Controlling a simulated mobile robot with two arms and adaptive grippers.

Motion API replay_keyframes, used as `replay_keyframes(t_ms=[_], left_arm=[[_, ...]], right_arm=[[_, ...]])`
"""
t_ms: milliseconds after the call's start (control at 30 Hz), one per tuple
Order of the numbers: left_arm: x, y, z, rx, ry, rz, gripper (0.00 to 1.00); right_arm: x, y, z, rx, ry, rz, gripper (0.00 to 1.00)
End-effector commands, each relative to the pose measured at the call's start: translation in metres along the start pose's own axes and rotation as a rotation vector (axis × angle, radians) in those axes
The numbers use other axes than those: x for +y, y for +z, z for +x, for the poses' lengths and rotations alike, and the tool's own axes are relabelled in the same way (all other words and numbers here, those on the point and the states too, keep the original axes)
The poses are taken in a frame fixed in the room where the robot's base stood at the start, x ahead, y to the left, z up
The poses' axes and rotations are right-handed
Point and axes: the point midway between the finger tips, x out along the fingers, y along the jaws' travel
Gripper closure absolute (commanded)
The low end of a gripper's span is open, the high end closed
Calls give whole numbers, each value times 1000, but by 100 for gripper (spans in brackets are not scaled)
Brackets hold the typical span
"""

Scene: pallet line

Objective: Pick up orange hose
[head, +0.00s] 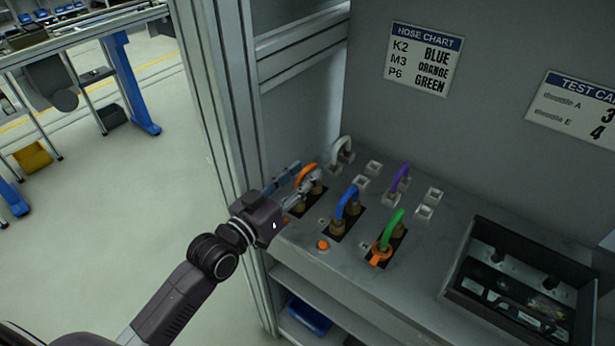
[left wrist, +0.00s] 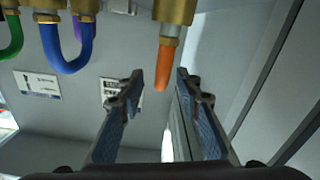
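The orange hose (head: 306,170) is a short arched loop on brass fittings at the left of the grey bench panel. My left gripper (head: 304,181) reaches it from the front left and partly covers it. In the left wrist view the orange hose (left wrist: 163,66) hangs down in the picture from a brass fitting, between and just beyond the two fingertips (left wrist: 158,82). The fingers are apart, with a visible gap on both sides of the hose. My right gripper does not show.
A blue hose (head: 347,202), a green hose (head: 392,230), a purple hose (head: 400,176) and a white hose (head: 341,146) stand close by. A metal frame post (head: 226,100) rises at the left. A dark open tray (head: 455,283) is at right.

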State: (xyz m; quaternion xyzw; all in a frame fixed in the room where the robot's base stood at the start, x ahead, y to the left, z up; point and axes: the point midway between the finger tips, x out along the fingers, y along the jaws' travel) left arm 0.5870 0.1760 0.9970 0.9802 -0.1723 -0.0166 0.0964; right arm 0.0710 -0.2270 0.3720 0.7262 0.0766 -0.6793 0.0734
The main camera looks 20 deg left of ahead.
Motion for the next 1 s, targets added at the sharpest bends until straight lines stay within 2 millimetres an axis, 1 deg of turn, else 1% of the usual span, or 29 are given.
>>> replay_keyframes(t_ms=[33, 200, 300, 467, 500, 700, 800, 1000], left_arm=[[0, -6, 8, 2, 0, -1, 68], [-1, -3, 26, 1, -1, 0, 68], [-1, -1, 29, -1, -1, -1, 68], [-1, -1, 29, -1, -1, 0, 68], [-1, -1, 29, -1, -1, 0, 69], [-1, -1, 29, -1, -1, 0, 91], [-1, -1, 29, -1, -1, 0, 100], [-1, -1, 29, -1, -1, -1, 100]], right_arm=[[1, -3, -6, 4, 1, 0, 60], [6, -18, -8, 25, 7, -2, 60], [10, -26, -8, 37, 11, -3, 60], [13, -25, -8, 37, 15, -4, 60], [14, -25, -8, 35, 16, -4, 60], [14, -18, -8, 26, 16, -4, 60], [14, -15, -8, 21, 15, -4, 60], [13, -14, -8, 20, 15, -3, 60]])
